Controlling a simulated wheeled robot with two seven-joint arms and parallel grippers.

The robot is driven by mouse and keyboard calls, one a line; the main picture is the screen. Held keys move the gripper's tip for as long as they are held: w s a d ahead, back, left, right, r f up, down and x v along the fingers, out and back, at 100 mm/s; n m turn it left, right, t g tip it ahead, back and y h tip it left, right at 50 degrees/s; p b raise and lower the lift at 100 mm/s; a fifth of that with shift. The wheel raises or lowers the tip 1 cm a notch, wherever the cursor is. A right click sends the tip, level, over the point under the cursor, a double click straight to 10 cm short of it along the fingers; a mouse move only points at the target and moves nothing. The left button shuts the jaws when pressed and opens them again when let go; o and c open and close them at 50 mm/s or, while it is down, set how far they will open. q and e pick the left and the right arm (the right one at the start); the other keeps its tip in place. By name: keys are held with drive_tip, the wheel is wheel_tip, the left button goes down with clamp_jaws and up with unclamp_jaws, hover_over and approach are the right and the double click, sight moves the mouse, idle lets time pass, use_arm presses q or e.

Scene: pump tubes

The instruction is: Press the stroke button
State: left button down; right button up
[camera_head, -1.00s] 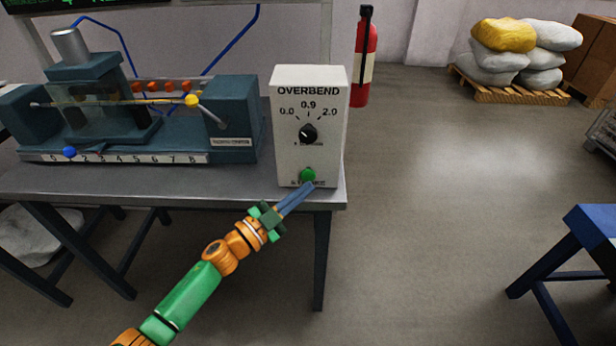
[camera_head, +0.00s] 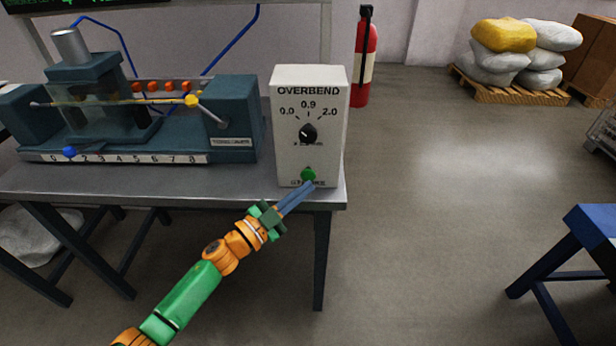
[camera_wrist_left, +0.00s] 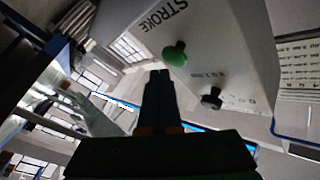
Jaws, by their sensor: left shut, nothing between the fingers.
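The green stroke button (camera_head: 308,175) sits low on the front of the white overbend box (camera_head: 285,160). A black dial (camera_head: 308,133) is above it. In the left wrist view, the green button (camera_wrist_left: 175,54) stands out on its stem beside the word STROKE, with the black knob (camera_wrist_left: 212,98) lower right. My left gripper (camera_head: 309,186) is shut and empty, its tips just below the button in the head view. In the left wrist view the shut fingers (camera_wrist_left: 158,76) point near the button, with a visible gap. My right gripper is not in view.
The box stands on the right end of a grey table (camera_head: 200,180). A blue tube-bending machine (camera_head: 232,115) with a number scale is left of it. A fire extinguisher (camera_head: 365,60) is behind right.

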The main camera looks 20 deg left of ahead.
use_arm(q)
drive_tip(key=shift+w+a, duration=0.1)
drive_tip(key=shift+w, duration=0.25)
drive_tip(key=shift+w+a+b, duration=0.25)
drive_tip(key=shift+w+b, duration=0.4)
drive_tip(key=shift+w, duration=0.15)
idle(0.9)
idle(0.3)
drive_tip(key=shift+s+d+p, duration=0.15)
drive_tip(key=shift+s+p, duration=0.25)
drive_tip(key=shift+s, duration=0.2)
drive_tip(key=shift+s+d+p, duration=0.15)
drive_tip(key=shift+s+p, duration=0.25)
drive_tip(key=shift+s, duration=0.2)
